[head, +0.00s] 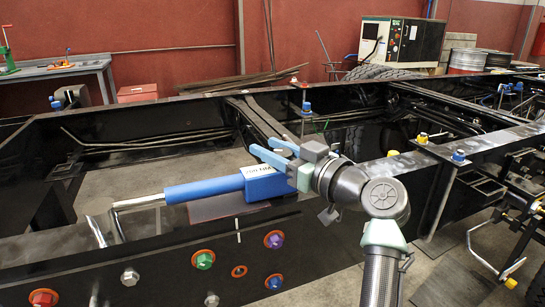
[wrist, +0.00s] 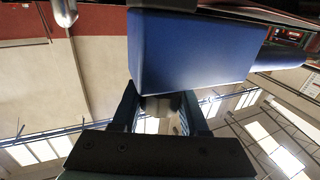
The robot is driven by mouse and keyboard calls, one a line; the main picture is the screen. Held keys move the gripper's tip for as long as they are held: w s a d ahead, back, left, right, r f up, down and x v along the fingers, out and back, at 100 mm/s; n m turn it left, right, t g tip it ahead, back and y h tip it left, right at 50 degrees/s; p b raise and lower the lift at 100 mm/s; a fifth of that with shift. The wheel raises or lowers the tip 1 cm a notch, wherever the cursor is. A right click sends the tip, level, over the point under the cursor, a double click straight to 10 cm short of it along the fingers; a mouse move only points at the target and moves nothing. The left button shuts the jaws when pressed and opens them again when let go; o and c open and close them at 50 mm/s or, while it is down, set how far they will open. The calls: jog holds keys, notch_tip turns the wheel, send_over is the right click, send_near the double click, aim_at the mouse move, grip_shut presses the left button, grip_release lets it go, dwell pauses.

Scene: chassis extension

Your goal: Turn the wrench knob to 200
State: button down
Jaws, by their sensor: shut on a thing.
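The blue wrench (head: 205,188) lies along the near chassis beam, with its bent silver end to the left. Its thicker box-shaped head (head: 262,184), with small markings on top, is at the right. My gripper (head: 270,150) is at the right end of this head. In the wrist view the blue head (wrist: 195,50) fills the upper middle. My two fingers (wrist: 158,105) point up towards it, with a greyish rounded piece, the wrench knob (wrist: 158,103), between them. The gripper is shut on this knob. The knob's number setting cannot be read in either view.
The black chassis frame (head: 150,257) spans the view, with coloured bolts such as a green one (head: 204,260) and a purple one (head: 275,241) on its near side. A workbench (head: 60,68) stands at the back left. Open room shows inside the frame.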

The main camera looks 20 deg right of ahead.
dwell(0.4)
jog(key=shift+c, duration=2.1)
grip_release()
jog(key=v, duration=1.3)
jog(key=shift+p, duration=0.3)
jog(key=shift+w, duration=0.1)
